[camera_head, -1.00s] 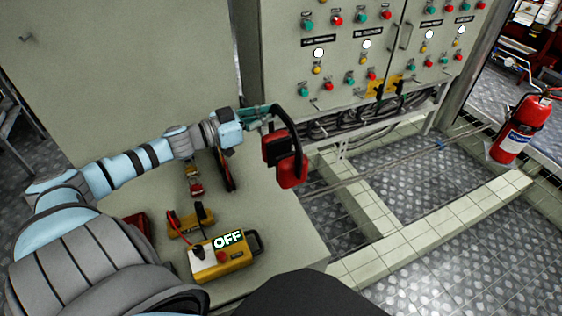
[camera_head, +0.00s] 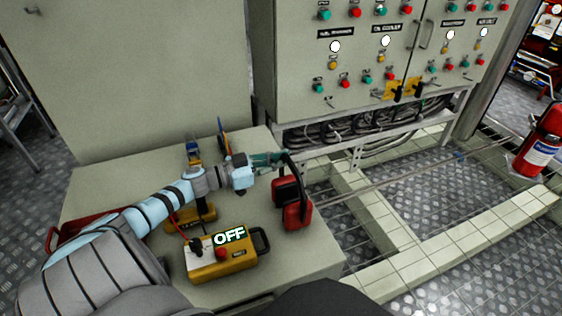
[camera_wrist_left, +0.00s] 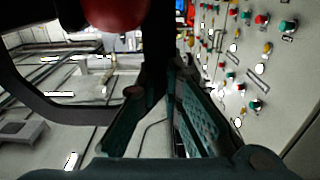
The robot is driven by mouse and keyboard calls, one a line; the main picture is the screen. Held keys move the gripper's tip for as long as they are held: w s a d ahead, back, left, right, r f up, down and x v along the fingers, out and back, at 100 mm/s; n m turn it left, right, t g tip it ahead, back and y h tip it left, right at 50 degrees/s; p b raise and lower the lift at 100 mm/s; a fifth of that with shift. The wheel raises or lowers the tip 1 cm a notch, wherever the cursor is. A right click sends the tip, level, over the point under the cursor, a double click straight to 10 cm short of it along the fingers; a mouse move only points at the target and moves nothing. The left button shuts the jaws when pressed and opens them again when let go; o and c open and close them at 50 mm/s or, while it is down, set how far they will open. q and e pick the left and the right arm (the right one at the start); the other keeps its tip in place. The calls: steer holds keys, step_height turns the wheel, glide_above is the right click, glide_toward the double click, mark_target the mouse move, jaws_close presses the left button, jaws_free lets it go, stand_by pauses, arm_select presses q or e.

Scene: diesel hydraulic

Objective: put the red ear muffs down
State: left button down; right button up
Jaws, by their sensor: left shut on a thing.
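The red ear muffs (camera_head: 292,203) have red cups and a black headband. In the head view they hang at the right edge of the grey table (camera_head: 305,262). My left gripper (camera_head: 279,159) is shut on the black headband near its top. In the left wrist view, the headband curves across the left and a red cup (camera_wrist_left: 115,12) shows at the top, with the gripper fingers (camera_wrist_left: 160,100) around the band. I cannot tell whether the cups touch the tabletop. My right gripper is not in view.
A yellow box (camera_head: 222,262) marked OFF stands on the table left of the ear muffs. A yellow-and-black tool (camera_head: 199,214) lies behind it. The control cabinet (camera_head: 345,75) stands behind the table. A fire extinguisher (camera_head: 540,140) is at far right.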

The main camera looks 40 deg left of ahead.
arm_select(q)
steer(key=shift+f, duration=0.35)
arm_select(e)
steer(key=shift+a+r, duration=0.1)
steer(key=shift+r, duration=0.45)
arm_select(q)
steer(key=shift+f, duration=0.1)
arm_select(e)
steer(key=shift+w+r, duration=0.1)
arm_select(q)
steer(key=c, duration=1.8)
jaws_free()
steer(key=shift+o, duration=0.2)
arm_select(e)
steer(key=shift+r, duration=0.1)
arm_select(q)
steer(key=p+v, duration=0.3)
steer(key=v, duration=0.4)
steer(key=shift+s, duration=0.25)
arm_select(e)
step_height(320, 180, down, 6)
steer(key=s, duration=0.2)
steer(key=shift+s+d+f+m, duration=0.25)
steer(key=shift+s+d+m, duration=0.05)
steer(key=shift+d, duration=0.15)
arm_select(q)
steer(key=shift+p, duration=0.3)
